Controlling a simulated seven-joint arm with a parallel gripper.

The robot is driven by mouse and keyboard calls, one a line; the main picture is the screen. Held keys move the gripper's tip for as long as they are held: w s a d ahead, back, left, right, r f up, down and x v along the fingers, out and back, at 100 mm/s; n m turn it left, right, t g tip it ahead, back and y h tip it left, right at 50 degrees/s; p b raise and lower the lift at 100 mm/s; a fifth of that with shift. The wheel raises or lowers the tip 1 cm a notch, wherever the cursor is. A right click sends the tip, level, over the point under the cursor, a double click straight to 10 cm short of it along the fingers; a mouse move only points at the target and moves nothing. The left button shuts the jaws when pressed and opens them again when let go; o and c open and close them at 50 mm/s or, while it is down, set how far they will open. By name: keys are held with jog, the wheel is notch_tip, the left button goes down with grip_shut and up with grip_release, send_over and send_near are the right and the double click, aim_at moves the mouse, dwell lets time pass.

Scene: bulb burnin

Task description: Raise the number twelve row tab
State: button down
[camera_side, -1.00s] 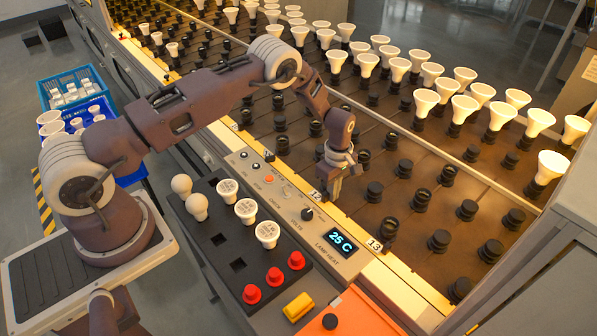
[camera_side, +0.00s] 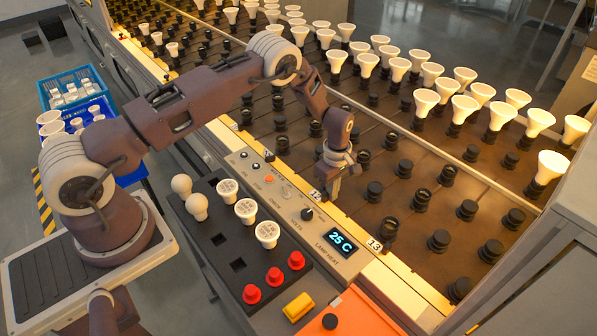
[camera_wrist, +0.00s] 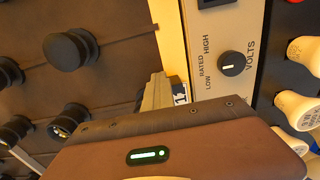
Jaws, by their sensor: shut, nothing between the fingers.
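The number twelve row tab (camera_side: 317,196) is a small white plate with dark figures on the cream rail at the edge of the brown socket bed. In the wrist view, part of the tab (camera_wrist: 180,93) shows beside my fingers, with one figure readable. My gripper (camera_side: 328,188) is shut and empty, pointing down just right of the tab. In the wrist view, my gripper's fingers (camera_wrist: 157,92) are close beside the tab; I cannot tell whether they touch it. The gripper body hides part of the rail there.
The number thirteen tab (camera_side: 375,244) is further along the rail. The control panel has a volts knob (camera_side: 307,214) and a display (camera_side: 341,243) reading 25 C. Black sockets (camera_side: 374,192) stand near my gripper. Lit white bulbs (camera_side: 453,109) stand behind. A black tray (camera_side: 217,239) holds several bulbs.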

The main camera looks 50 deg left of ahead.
jog(key=shift+s+r, duration=0.1)
jog(key=shift+s, duration=0.1)
jog(key=shift+w+r, duration=0.3)
jog(key=shift+r, duration=0.2)
jog(key=shift+w+r, duration=0.3)
jog(key=shift+r, duration=0.2)
notch_tip(320, 180, up, 6)
jog(key=shift+r, duration=0.1)
